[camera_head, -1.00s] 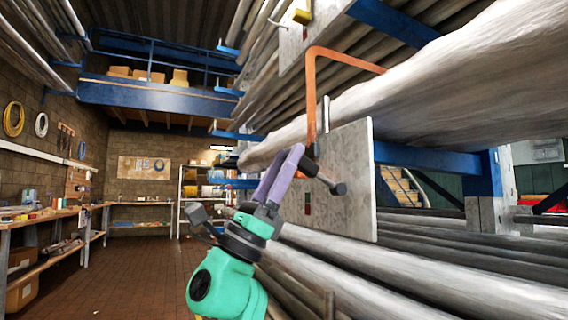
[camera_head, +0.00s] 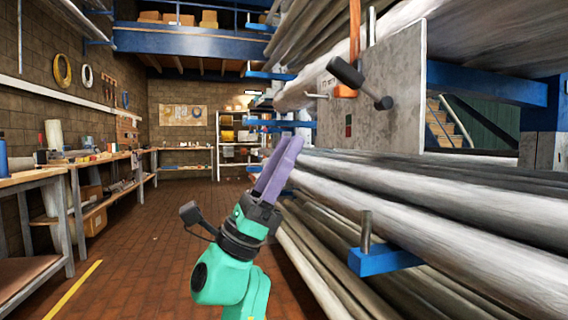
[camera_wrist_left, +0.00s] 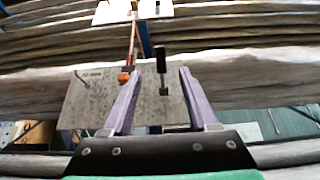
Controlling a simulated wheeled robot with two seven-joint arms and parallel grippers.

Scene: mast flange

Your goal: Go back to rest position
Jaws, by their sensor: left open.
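My left gripper (camera_head: 279,168) has purple fingers on a green and black arm. It stands open and empty, pointing up and forward, left of the grey metal plate (camera_head: 395,115). In the left wrist view the two fingers (camera_wrist_left: 156,100) are spread, with the plate (camera_wrist_left: 90,102) beyond them. A black-handled lever (camera_head: 358,80) is on the plate and shows between the fingers in the wrist view (camera_wrist_left: 161,72). An orange bar (camera_head: 354,35) meets an orange block by the plate. My right gripper is in neither view.
Long grey poles (camera_head: 430,210) fill the rack on the right. A blue rack arm (camera_head: 385,260) with an upright pin juts out near my arm. Workbenches (camera_head: 50,175) line the left wall. The brick floor (camera_head: 150,260) between is clear.

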